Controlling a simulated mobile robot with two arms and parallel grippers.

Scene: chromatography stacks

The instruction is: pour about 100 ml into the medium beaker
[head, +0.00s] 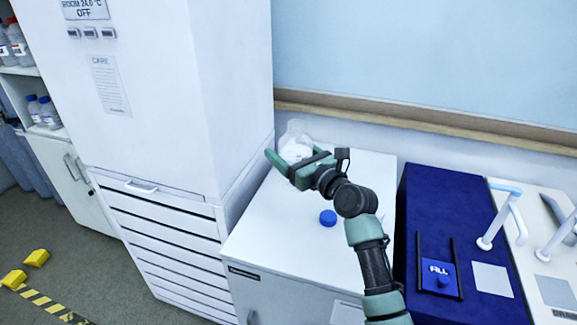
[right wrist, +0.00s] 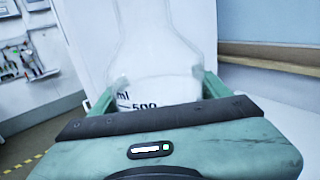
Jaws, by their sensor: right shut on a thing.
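My right gripper (head: 291,160) is shut on a clear flask (head: 296,141) above the back of the white cabinet top. The flask also shows in the right wrist view (right wrist: 150,62), between the two green fingers, with "ml" and a "500" mark on its side. It looks roughly upright there. White shows in its lower part; I cannot tell whether that is liquid or the background. The gripper hides the flask's lower part. A blue cap (head: 328,217) lies on the cabinet top in front of the gripper. I see no medium beaker, and my left gripper is not in view.
The white cabinet top (head: 262,235) is otherwise clear. A tall white cabinet (head: 170,100) stands close on the left. A wall with a wooden rail (head: 420,118) is behind. On the right is a blue station (head: 425,200) marked FILL with a light spout (head: 505,215).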

